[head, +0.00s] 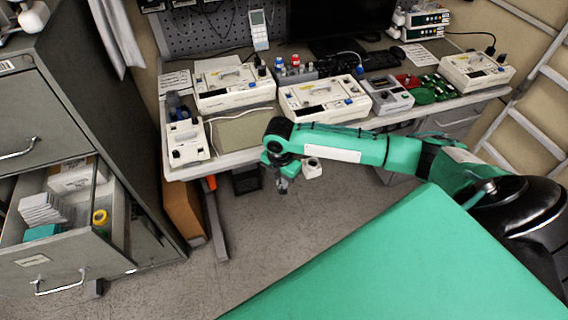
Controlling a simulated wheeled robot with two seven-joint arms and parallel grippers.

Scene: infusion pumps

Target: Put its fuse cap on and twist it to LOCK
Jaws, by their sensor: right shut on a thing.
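Several white infusion pumps stand on the bench: one at the left (235,100), one in the middle (325,112) and one at the right end (478,82). Small blue and dark parts show on their fronts and tops, too small to tell which is a fuse holder. My right gripper (282,186) hangs over the floor in front of the bench edge, below the green wrist, apart from all the pumps. It is shut on a small dark thing, mostly hidden by the fingers; I cannot tell if it is the fuse cap. My left gripper is not in view.
A white tray-like unit (188,156) stands at the bench's left corner beside a bare mat (245,132). A grey meter (388,100) and green circuit boards (435,90) lie right of the middle pump. A cabinet with an open drawer (70,262) stands left.

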